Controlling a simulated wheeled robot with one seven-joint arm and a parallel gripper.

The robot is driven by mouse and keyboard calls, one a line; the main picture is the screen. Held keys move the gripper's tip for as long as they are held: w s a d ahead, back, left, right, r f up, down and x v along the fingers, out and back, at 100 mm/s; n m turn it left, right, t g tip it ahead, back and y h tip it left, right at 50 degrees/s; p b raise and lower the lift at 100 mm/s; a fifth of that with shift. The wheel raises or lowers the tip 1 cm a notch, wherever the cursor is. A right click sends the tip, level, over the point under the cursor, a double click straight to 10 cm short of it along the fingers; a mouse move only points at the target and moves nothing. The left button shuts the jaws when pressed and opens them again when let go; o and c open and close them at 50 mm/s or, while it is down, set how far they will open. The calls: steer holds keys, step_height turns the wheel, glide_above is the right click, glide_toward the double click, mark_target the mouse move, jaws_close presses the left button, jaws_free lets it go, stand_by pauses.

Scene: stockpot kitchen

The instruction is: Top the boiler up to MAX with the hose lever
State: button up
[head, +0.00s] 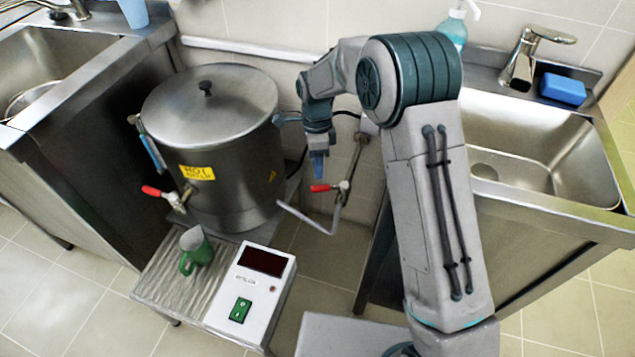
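The boiler (228,135) is a large steel pot with a knobbed lid and a yellow hot-water label. A sight gauge (151,152) with a bluish tube runs up its left side; its level and any MAX mark are too small to read. The hose lever (324,187) is red and sits on a metal valve to the right of the boiler, with a pale hose (310,218) below. My gripper (318,178) points down just above the red lever. Its fingers look narrow from here, and I cannot tell whether they are apart or touch the lever.
A red-handled tap (165,194) is on the boiler's front. Sinks flank the boiler; a blue sponge (562,90) lies by the right one.

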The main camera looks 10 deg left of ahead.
mark_target(329, 189)
steer(key=f, duration=0.4)
steer(key=s+f+b, duration=0.1)
steer(key=f, duration=0.1)
steer(key=shift+s+d+f, duration=0.1)
steer(key=shift+d, duration=0.15)
steer(key=shift+c, duration=0.2)
